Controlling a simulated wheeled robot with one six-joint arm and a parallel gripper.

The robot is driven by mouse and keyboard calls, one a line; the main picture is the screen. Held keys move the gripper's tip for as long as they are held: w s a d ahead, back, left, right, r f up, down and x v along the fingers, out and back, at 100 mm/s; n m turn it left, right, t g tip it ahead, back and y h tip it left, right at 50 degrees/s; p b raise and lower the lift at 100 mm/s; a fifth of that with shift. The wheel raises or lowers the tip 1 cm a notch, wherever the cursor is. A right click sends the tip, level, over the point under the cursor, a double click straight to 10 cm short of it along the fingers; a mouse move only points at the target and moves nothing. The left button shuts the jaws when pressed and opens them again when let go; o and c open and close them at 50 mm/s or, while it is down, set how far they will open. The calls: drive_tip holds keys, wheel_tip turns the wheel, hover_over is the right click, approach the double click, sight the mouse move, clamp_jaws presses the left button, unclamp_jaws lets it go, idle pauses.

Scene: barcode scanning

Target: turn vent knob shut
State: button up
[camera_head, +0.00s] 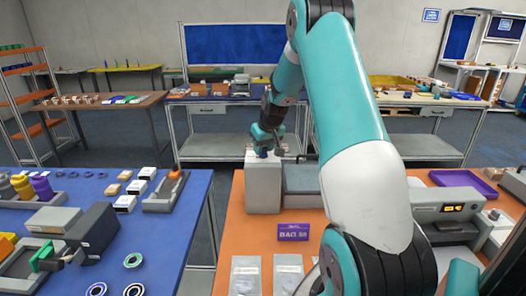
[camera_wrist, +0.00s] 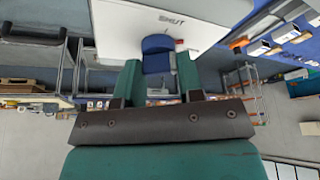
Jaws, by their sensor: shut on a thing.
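The vent box (camera_head: 263,187) is a pale grey block standing upright at the back left of the orange table. Its top face also shows in the wrist view (camera_wrist: 225,22), with the word SHUT on it, upside down. The blue vent knob (camera_wrist: 157,52) sits on that face, with a small red mark beside it. My gripper (camera_head: 263,148) points down onto the box top. In the wrist view its two green fingers (camera_wrist: 159,70) stand on either side of the knob and are shut on it. The knob's exact turn angle is hard to tell.
A grey lidded case (camera_head: 302,178) stands right beside the box. A purple BAG 88 sign (camera_head: 293,231) and flat bags (camera_head: 246,272) lie in front. A grey device with a display (camera_head: 446,210) is at right. A blue table (camera_head: 190,215) with parts stands left, across a gap.

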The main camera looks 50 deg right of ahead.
drive_tip(key=n+y+b, duration=0.1)
drive_tip(key=n, duration=0.2)
drive_tip(key=n+y+b, duration=0.1)
drive_tip(key=n, duration=0.2)
drive_tip(key=shift+d, duration=0.15)
drive_tip(key=n+y, duration=0.1)
drive_tip(key=n, duration=0.2)
drive_tip(key=n+y, duration=0.1)
drive_tip(key=n, duration=0.1)
drive_tip(key=shift+n+g+b, duration=0.3)
drive_tip(key=shift+n+b, duration=0.1)
drive_tip(key=o, duration=0.9)
drive_tip(key=shift+w, duration=0.1)
drive_tip(key=shift+r, duration=0.1)
drive_tip(key=p+v, duration=0.1)
drive_tip(key=v, duration=0.4)
drive_tip(key=p+v, duration=0.1)
drive_tip(key=v, duration=0.5)
drive_tip(key=p+v, duration=0.1)
drive_tip(key=v, duration=0.5)
drive_tip(key=shift+d+r+p, duration=0.1)
drive_tip(key=shift+d+p, duration=0.2)
drive_tip(key=shift+p, duration=0.1)
